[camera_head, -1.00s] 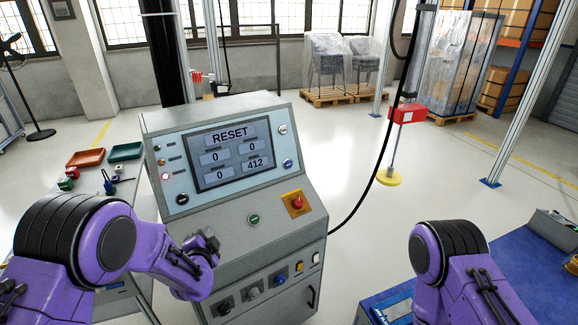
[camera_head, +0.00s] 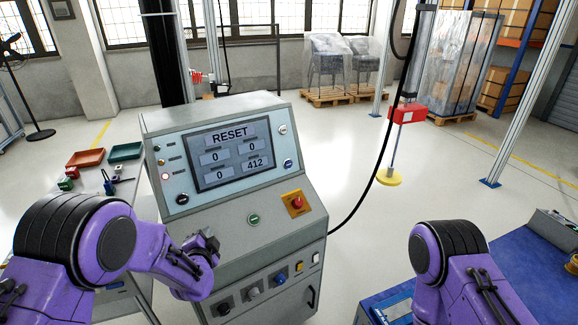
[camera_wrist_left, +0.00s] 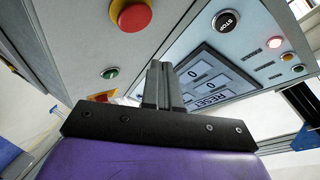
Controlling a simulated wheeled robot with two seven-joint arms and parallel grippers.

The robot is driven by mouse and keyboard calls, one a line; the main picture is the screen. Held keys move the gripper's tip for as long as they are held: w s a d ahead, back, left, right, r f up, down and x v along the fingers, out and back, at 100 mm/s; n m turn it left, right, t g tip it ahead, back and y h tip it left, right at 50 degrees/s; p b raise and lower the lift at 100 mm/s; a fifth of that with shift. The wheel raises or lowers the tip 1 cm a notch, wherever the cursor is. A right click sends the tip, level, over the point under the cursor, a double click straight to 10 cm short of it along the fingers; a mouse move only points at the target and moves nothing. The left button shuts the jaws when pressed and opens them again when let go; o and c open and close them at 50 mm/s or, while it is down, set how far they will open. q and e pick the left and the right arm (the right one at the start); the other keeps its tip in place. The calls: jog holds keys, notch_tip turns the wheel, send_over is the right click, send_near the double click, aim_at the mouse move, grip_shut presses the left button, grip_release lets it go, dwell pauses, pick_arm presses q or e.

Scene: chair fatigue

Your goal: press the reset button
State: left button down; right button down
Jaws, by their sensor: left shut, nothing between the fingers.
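The grey control console (camera_head: 228,240) stands in front of me with a sloped panel. Its screen (camera_head: 231,153) reads RESET above boxes showing 0, 0, 0 and 412. Panel buttons include a blue one (camera_head: 288,163), a white one (camera_head: 283,129), a black one (camera_head: 182,199), marked STOP in the left wrist view (camera_wrist_left: 226,21), and a green one (camera_head: 254,219). No button's label reads RESET clearly. My left gripper (camera_head: 212,241) is shut and empty, in front of the panel's lower left; its fingers (camera_wrist_left: 160,80) show in the wrist view. My right gripper is out of view.
A red emergency stop (camera_head: 297,202) on a yellow plate sits right of the green button. A black cable (camera_head: 368,195) hangs right of the console. A blue-topped table (camera_head: 510,260) is at the right. Red and green trays (camera_head: 125,151) lie left of the console.

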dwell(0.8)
pick_arm(q)
jog(key=s+a+f+n+g+y+b, duration=0.1)
jog(key=s+a+f+n+g+b, duration=0.25)
jog(key=s+f, duration=0.7)
jog(key=s+a+f+n+g+y, duration=0.1)
jog(key=s+a+f+n+g, duration=0.4)
jog(key=s+f, duration=0.55)
jog(key=s+a+f+n+g+b, duration=0.1)
jog(key=s+n, duration=0.4)
jog(key=s, duration=0.6)
jog(key=s+a+f+n+g+b, duration=0.1)
jog(key=s+f+n, duration=0.3)
jog(key=s, duration=0.8)
jog(key=shift+a+n+g+y, duration=0.3)
jog(key=shift+a+n+g, duration=0.05)
jog(key=shift+n+g, duration=0.3)
jog(key=shift+s, duration=0.15)
